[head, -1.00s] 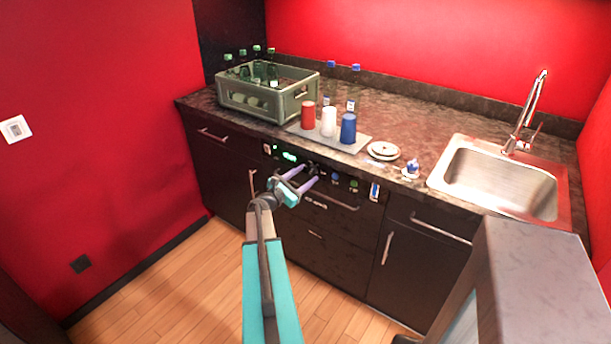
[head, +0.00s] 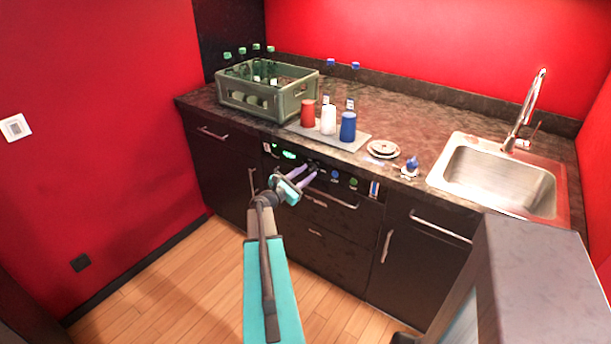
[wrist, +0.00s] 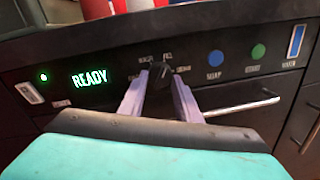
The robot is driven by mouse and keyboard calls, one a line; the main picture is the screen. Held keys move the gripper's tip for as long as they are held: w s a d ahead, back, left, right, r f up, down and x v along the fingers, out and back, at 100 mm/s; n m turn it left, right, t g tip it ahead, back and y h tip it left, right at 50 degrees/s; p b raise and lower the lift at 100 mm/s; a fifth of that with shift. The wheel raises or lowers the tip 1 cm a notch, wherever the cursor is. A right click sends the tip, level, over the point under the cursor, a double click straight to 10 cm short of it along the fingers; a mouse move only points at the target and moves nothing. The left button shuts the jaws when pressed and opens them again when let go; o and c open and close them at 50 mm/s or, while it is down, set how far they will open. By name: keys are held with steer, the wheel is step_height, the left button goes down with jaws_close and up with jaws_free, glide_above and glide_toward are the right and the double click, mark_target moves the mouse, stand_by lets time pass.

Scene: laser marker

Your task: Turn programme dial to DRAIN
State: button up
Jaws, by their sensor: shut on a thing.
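The programme dial (wrist: 159,76) is a dark knob on the black front panel (wrist: 120,68) below the counter. Small white labels stand around it, too blurred to read surely, so I cannot tell which one it points to. My gripper (wrist: 161,82) has its two pale purple fingers on either side of the dial, shut on it; the fingers partly hide it. In the head view my gripper (head: 307,172) reaches the panel from the front. The display (wrist: 90,78) reads READY in green, with a lit green light (wrist: 43,76) to its left.
Right of the dial are a blue button (wrist: 215,57), a green button (wrist: 258,52) and a blue-and-white strip (wrist: 296,40). A drawer handle (wrist: 240,107) runs just below. On the counter are a bottle crate (head: 255,108), cups on a tray (head: 358,143) and a sink (head: 498,178).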

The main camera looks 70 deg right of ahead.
steer(key=shift+w+d+m+b, duration=0.1)
steer(key=shift+d+m+b, duration=0.3)
steer(key=shift+b, duration=0.9)
steer(key=shift+a+m+b, duration=0.1)
steer(key=shift+m+b, duration=0.3)
steer(key=shift+b, duration=0.05)
steer(key=shift+o, duration=0.2)
steer(key=m+b, duration=0.4)
steer(key=b, duration=0.4)
steer(key=shift+w+r+m, duration=0.1)
steer(key=shift+m, duration=0.2)
steer(key=m+b, duration=0.3)
steer(key=b, duration=0.2)
steer(key=shift+r+t+b, duration=0.1)
steer(key=shift+t+b, duration=0.25)
steer(key=shift+t, duration=0.05)
steer(key=shift+r+m+y+b, duration=0.2)
steer(key=shift+m+y+b, duration=0.1)
steer(key=shift+m+b, duration=0.85)
steer(key=o, duration=1)
steer(key=shift+o, duration=0.2)
